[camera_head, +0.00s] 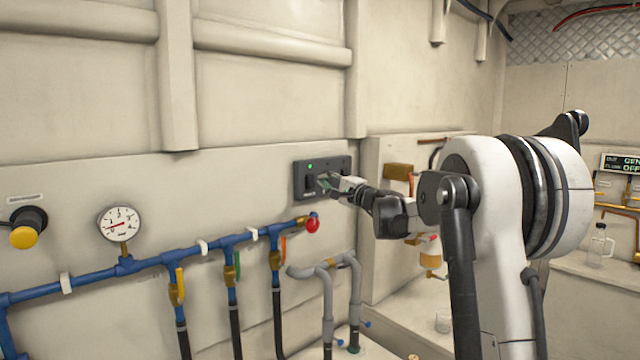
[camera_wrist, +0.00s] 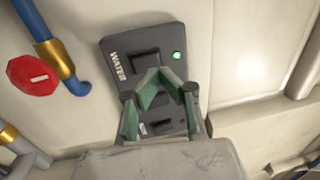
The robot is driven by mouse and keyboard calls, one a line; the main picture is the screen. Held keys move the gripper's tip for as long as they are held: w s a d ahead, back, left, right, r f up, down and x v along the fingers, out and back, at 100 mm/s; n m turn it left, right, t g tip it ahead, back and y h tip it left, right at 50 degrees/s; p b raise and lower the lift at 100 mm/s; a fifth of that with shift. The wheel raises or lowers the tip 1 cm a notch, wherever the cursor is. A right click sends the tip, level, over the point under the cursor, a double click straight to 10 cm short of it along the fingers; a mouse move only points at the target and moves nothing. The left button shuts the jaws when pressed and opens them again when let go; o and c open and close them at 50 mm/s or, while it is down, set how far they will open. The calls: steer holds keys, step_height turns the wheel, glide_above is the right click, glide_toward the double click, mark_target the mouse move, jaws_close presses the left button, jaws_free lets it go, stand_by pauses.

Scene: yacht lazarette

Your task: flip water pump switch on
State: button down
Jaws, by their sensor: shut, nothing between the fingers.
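A dark grey switch panel (camera_head: 341,163) is on the wall in the middle of the head view. It is large in the wrist view (camera_wrist: 168,36), with the label WATER and a lit green lamp (camera_wrist: 177,55). The lamp also shows green in the head view (camera_head: 310,166). A dark switch (camera_wrist: 143,63) sits beside the WATER label, partly behind my fingers. My gripper (camera_wrist: 160,73) is shut and empty, its green-padded fingertips in front of the panel; it also shows in the head view (camera_head: 324,182). I cannot tell whether the tips touch the switch.
Blue pipes (camera_head: 152,262) with yellow, green and orange valve handles run along the wall to the left. A red knob (camera_head: 313,226) is just below the panel. Grey pipes (camera_head: 325,272) stand under it. A pressure gauge (camera_head: 120,223) is further left.

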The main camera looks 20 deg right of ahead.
steer(key=s+d+r+b, duration=0.1)
steer(key=s+d+r, duration=0.1)
steer(key=s, duration=0.7)
steer(key=shift+s+d+b, duration=0.35)
steer(key=shift+d+b, duration=0.05)
steer(key=shift+d, duration=0.2)
steer(key=shift+a, duration=0.1)
steer(key=s+a+f+n+g+b, duration=0.1)
steer(key=s+a+f+n+g, duration=0.15)
steer(key=s+a+f, duration=0.45)
steer(key=s+a+f+n+g+b, duration=0.1)
steer(key=s+a+f+n+g, duration=0.15)
steer(key=s+a, duration=0.45)
steer(key=s+a+f+n+g+b, duration=0.1)
steer(key=s+a+f+n+g, duration=0.2)
steer(key=a, duration=0.7)
steer(key=s+a+f+n+g+h+b, duration=0.1)
steer(key=s+f+n+g+h+b, duration=0.2)
steer(key=s+f, duration=1.9)
steer(key=shift+s+a+f+n+h+b, duration=0.25)
steer(key=shift+s+n+h+b, duration=0.25)
steer(key=shift+s+n+h, duration=1.15)
steer(key=shift+s, duration=0.25)
